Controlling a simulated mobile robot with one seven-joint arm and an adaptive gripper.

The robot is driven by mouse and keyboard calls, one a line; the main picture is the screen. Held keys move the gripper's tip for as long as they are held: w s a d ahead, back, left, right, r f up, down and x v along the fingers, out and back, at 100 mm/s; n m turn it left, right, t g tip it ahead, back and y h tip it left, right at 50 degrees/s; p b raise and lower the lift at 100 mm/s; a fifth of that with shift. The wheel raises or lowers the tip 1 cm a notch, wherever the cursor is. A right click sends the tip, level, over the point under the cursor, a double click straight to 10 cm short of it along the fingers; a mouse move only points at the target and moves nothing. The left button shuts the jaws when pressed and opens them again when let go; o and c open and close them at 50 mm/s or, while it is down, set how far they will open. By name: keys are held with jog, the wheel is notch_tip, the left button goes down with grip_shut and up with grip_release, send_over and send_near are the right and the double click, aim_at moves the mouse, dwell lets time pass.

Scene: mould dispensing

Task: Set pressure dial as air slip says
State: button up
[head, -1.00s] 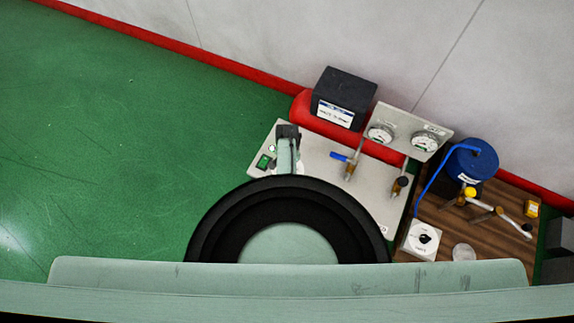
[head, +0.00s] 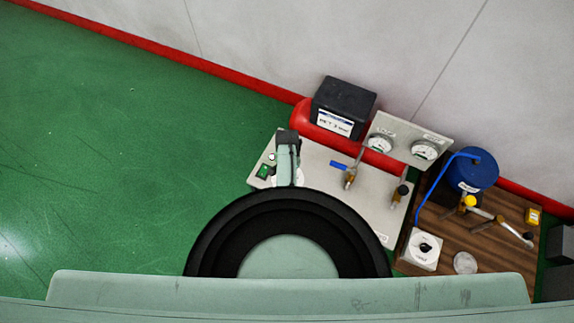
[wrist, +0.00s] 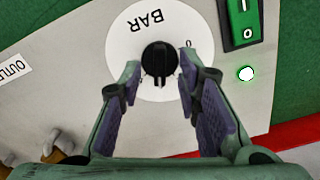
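The pressure dial is a black knob (wrist: 160,58) on a white disc (wrist: 135,28) marked BAR, with a 0 at its right edge. My gripper (wrist: 159,70) is open, its two fingertips on either side of the knob's near part. Small gaps seem to show; I cannot tell whether either finger touches. In the head view my gripper (head: 287,150) hangs over the left part of the grey panel (head: 325,185) and hides most of the dial. A white slip (head: 335,123) with printed text is on the black box (head: 346,96); its text is too small to read surely.
A green switch (wrist: 241,20) and a lit lamp (wrist: 245,73) sit beside the dial. Blue-handled (head: 339,164) and black-handled valves (head: 400,193) and two gauges (head: 424,150) are to the right. A red tank (head: 305,115) lies behind. A wooden table (head: 470,245) holds a blue container (head: 470,170).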

notch_tip(320, 180, up, 10)
dwell(0.3)
dwell(0.4)
